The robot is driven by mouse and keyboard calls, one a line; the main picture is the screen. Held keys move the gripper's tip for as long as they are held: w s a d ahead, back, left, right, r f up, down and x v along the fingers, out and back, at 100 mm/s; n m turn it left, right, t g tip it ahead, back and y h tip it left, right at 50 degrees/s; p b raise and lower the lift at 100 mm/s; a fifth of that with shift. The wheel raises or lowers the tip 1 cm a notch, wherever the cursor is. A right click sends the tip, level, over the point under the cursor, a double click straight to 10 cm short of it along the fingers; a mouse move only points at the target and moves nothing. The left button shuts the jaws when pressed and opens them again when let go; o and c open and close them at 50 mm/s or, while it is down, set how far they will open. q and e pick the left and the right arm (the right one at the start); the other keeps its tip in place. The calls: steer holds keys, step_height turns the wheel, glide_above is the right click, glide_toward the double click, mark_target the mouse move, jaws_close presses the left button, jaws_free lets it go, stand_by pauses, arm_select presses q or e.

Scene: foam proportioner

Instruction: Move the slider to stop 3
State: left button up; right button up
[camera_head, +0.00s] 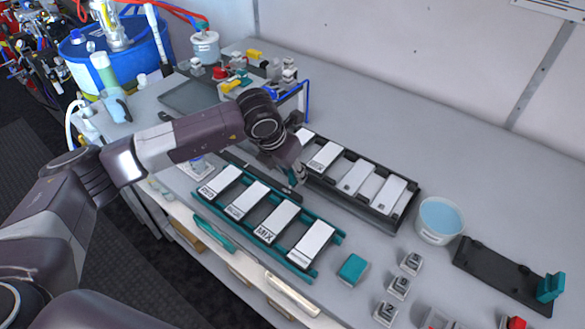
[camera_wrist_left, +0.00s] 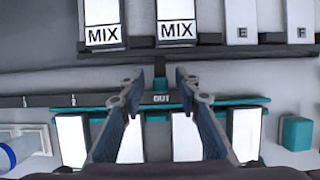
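My left gripper (camera_head: 294,182) points down at the dark slider rail (camera_head: 246,170) between two block racks. In the left wrist view, the same gripper (camera_wrist_left: 158,90) is open, one finger on each side of a small dark and teal piece (camera_wrist_left: 160,84) that appears to be the slider. A gap shows between the fingers and this piece. The rail (camera_wrist_left: 60,100) has small stop marks left of the gripper and a label reading OUT between the fingers. Stop 3 cannot be picked out clearly. In the head view my gripper and wrist hide part of the rail. My right gripper is not in view.
A teal rack (camera_head: 330,268) with white blocks lies in front of the rail, a dark rack (camera_head: 384,222) behind it. A teal block (camera_head: 352,269), a bucket (camera_head: 439,220) and numbered cubes (camera_head: 398,288) stand to the right. The table's back right is clear.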

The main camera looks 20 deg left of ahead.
arm_select(q)
steer(key=shift+f, duration=0.2)
steer(key=shift+c, duration=0.2)
jaws_close()
steer(key=shift+w, duration=0.1)
